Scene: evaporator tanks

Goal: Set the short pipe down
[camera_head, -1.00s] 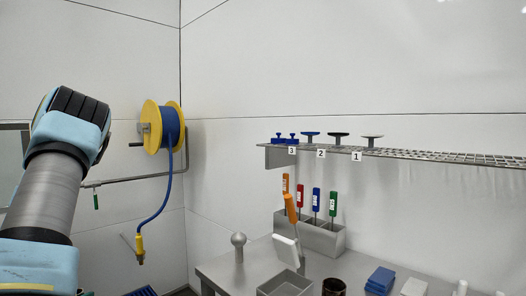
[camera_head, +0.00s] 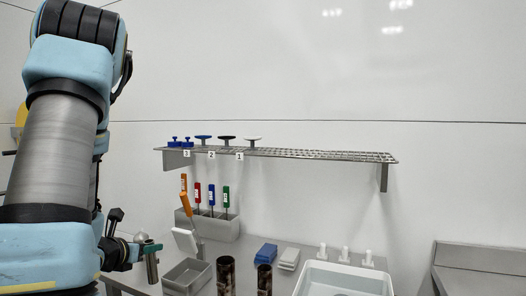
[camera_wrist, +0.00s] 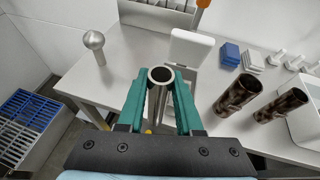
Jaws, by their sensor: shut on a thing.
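My gripper (camera_wrist: 160,92) has green fingers that are shut on a short grey metal pipe (camera_wrist: 161,75). The pipe is upright, and its open round top faces the wrist camera. In the camera_head view my gripper (camera_head: 149,248) is at the lower left, with the pipe (camera_head: 152,268) hanging from it beside the table's left end. In the wrist view they show over the front part of the grey table (camera_wrist: 111,74). The pipe's lower end is partly hidden, and I cannot tell whether it touches anything.
Two rusty brown pipes (camera_head: 226,272) stand on the table, right of an open grey bin (camera_head: 187,276). Blue and white blocks (camera_head: 265,254), white fittings (camera_head: 345,254) and a white tub (camera_head: 343,281) are further right.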

